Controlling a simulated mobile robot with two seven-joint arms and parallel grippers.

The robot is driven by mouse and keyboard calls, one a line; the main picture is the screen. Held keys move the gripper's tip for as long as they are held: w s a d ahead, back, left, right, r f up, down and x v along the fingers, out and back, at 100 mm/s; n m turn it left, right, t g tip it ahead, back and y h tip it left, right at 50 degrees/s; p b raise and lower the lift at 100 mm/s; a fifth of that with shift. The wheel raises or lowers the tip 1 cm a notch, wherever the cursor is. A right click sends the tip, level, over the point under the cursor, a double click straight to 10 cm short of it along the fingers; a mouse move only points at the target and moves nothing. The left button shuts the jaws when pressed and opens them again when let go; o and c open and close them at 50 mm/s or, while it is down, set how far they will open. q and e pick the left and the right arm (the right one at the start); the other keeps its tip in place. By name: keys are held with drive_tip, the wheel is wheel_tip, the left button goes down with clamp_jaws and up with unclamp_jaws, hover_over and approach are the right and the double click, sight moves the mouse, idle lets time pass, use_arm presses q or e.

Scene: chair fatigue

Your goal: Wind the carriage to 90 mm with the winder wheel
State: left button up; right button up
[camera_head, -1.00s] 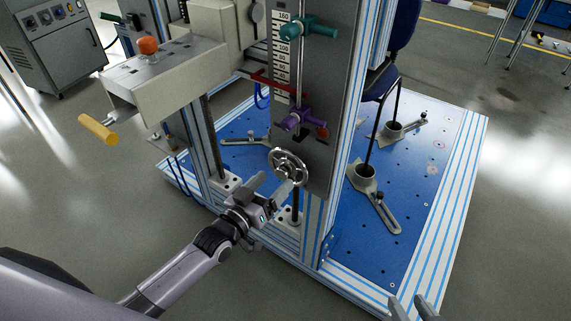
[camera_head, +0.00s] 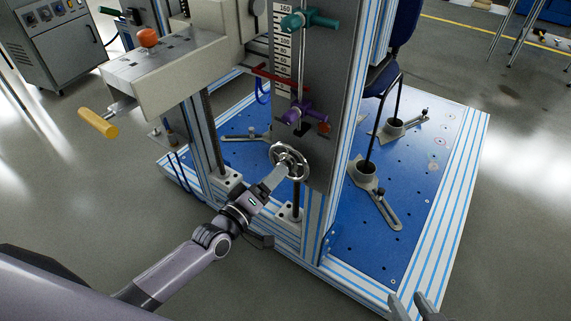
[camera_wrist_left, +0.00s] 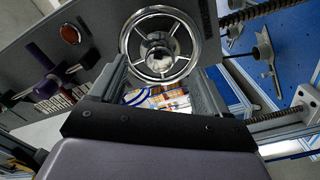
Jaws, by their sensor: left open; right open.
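The winder wheel (camera_head: 289,161) is a chromed spoked handwheel low on the grey upright panel. My left gripper (camera_head: 281,174) is open at the wheel's lower left. In the left wrist view, the wheel (camera_wrist_left: 160,45) lies just beyond and between the spread fingers of the left gripper (camera_wrist_left: 160,82); I cannot tell whether they touch its rim. The scale (camera_head: 283,45) has a red pointer bar (camera_head: 275,77) across its lower part; its exact reading is too small to tell. My right gripper (camera_head: 414,307) is open and empty at the bottom edge.
Above the wheel are a purple clamp handle (camera_head: 305,110), which also shows in the wrist view (camera_wrist_left: 45,87), and a teal handle (camera_head: 310,20). A beige box with an orange knob (camera_head: 148,38) and yellow crank grip (camera_head: 98,123) stands left. Floor in front is clear.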

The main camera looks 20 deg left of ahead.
use_arm(q)
drive_tip(key=n+b, duration=0.2)
drive_tip(key=n, duration=0.6)
drive_tip(key=n+b, duration=0.2)
drive_tip(key=n, duration=0.6)
drive_tip(key=shift+n, duration=0.4)
drive_tip(key=shift+w+b, duration=0.1)
drive_tip(key=shift+b, duration=0.2)
